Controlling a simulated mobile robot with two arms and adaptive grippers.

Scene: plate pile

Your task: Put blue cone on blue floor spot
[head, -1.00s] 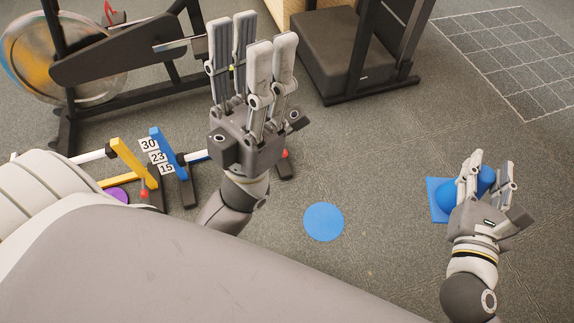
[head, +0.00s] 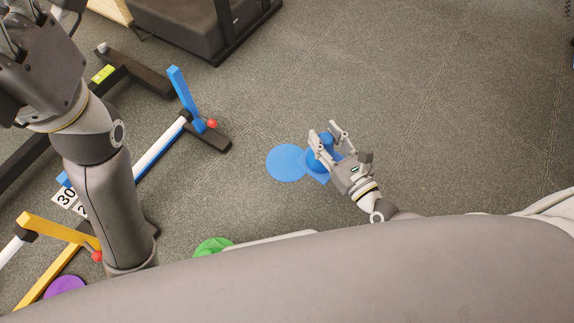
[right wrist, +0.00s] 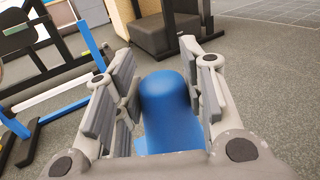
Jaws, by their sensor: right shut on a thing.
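The blue cone (head: 317,160), with its square blue base, is between the fingers of my right gripper (head: 327,136), which is shut on it. In the right wrist view the cone's rounded top (right wrist: 170,95) stands between the finger pads. The round blue floor spot (head: 284,163) lies just left of the cone in the head view. The cone's base overlaps the spot's right edge in the picture; I cannot tell how high it is above the floor. My left gripper (head: 38,50) is at the upper left, its fingers mostly cut off by the frame.
A rack with blue (head: 183,92) and yellow (head: 50,228) uprights stands at the left, partly behind my left arm. A green spot (head: 212,245) and a purple spot (head: 65,287) lie nearer me. A black padded box (head: 200,25) is at the top. The floor at right is clear.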

